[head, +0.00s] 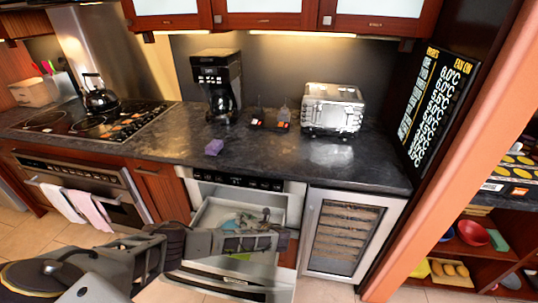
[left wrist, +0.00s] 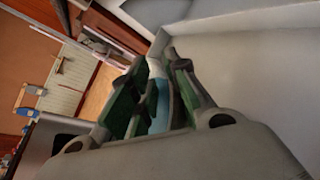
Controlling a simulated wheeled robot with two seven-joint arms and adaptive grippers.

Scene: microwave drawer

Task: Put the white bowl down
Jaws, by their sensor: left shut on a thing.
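My left gripper (head: 272,230) reaches in from the left, over the open microwave drawer (head: 208,214) under the counter. In the left wrist view my left gripper (left wrist: 155,95) has its fingers closed around a pale white and light blue thing (left wrist: 158,90), which fits the white bowl. Only a narrow strip of it shows between the fingers, so its full shape and whether it touches the drawer floor cannot be told. In the head view my arm and gripper hide most of the drawer's front part. My right gripper is not in view.
The dark counter (head: 365,166) above holds a coffee maker (head: 215,85), a toaster (head: 333,108) and a purple block (head: 214,147). A stove (head: 95,120) with a kettle (head: 98,95) is at left. A glass-front cooler (head: 345,238) stands right of the drawer.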

